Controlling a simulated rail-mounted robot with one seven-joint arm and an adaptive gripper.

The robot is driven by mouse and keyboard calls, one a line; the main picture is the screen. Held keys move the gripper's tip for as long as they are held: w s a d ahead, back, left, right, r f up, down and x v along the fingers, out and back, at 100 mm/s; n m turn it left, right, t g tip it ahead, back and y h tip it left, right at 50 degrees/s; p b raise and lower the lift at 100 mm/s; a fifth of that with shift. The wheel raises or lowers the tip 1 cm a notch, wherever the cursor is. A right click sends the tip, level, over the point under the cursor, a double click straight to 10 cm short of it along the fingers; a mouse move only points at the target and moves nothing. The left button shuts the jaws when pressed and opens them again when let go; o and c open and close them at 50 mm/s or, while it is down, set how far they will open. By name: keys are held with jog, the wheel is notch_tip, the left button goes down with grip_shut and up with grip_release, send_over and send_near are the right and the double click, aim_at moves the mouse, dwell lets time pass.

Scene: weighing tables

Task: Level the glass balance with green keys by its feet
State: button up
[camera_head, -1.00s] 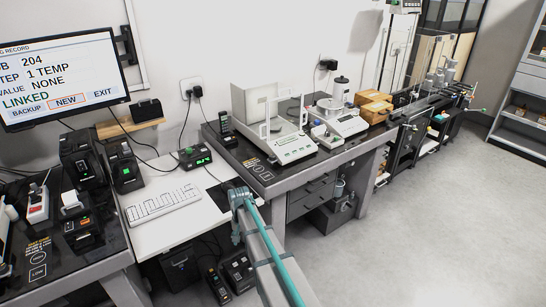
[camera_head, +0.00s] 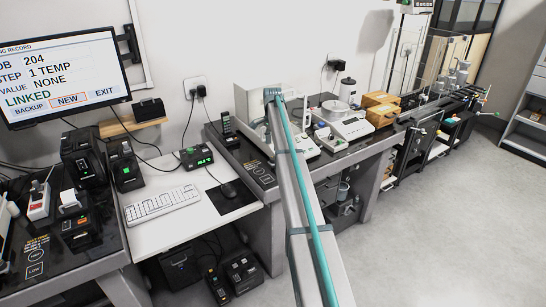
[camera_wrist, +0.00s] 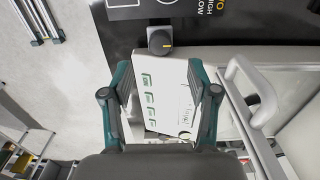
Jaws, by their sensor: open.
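The glass balance (camera_head: 307,149) stands on the dark weighing table, partly hidden behind my arm in the head view. In the wrist view its white front panel (camera_wrist: 163,108) with a column of green keys lies between my gripper's fingers. A round black foot knob (camera_wrist: 160,40) with a yellow mark sticks out at one end of the panel, beyond the fingertips. My gripper (camera_wrist: 159,72) is open and empty, its fingers spread to either side of the panel. I cannot tell its height above the balance. The level bubble cannot be made out.
A second white balance (camera_head: 350,128) and cardboard boxes (camera_head: 380,108) stand farther right on the table. A handset (camera_head: 228,128) stands to the left. In the wrist view a white handle (camera_wrist: 252,85) lies close to the right finger. The floor at right is clear.

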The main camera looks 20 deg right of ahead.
aim_at(273, 158)
notch_tip(273, 158, down, 8)
jog(key=shift+r+p, duration=0.1)
jog(key=shift+p, duration=0.65)
grip_shut()
jog(key=shift+n+b, duration=0.35)
jog(key=shift+n, duration=1.05)
grip_release()
jog(key=shift+r, duration=0.1)
